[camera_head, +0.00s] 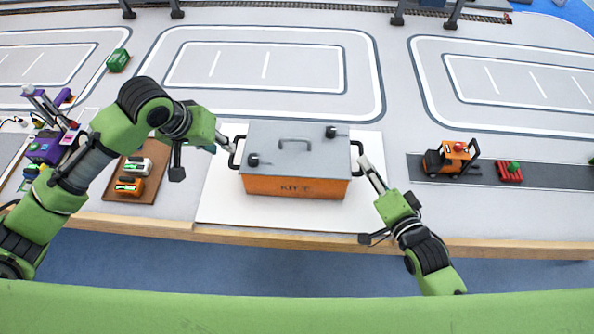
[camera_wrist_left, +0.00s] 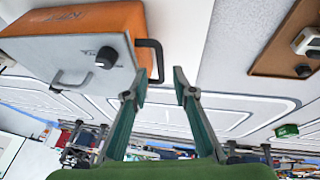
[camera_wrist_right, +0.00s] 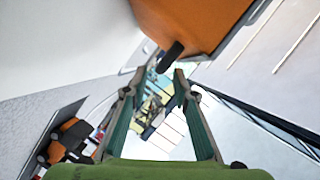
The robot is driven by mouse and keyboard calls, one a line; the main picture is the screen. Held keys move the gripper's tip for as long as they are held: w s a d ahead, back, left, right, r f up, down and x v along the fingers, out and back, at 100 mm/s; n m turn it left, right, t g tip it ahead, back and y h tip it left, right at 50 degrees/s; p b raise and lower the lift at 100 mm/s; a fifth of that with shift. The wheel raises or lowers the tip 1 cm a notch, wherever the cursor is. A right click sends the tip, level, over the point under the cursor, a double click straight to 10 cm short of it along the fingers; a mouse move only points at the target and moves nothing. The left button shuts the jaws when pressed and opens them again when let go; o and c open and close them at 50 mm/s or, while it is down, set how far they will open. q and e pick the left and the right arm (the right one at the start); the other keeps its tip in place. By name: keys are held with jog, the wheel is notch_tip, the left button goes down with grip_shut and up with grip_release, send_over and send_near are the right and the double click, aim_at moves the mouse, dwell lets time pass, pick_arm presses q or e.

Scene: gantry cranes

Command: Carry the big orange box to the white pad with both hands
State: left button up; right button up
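The big orange box (camera_head: 295,187) has a grey lid (camera_head: 290,140) with a top handle, two black knobs and a black handle on each end. It rests level on the white pad (camera_head: 225,205). My left gripper (camera_head: 228,144) is open beside the left handle (camera_head: 235,153); in the left wrist view that handle (camera_wrist_left: 158,52) is close to one fingertip, and I cannot tell if they touch. My right gripper (camera_head: 367,165) is open just beside the right handle (camera_head: 358,157); in the right wrist view the handle (camera_wrist_right: 170,56) is just beyond the fingertips.
A brown tray (camera_head: 148,193) with small vehicles lies left of the pad. An orange forklift (camera_head: 450,158) and a red pallet (camera_head: 509,172) stand on a dark strip at the right. The wooden table edge (camera_head: 330,240) runs in front.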

jog(key=v, duration=0.6)
jog(key=shift+s, duration=0.3)
jog(key=shift+d, duration=0.15)
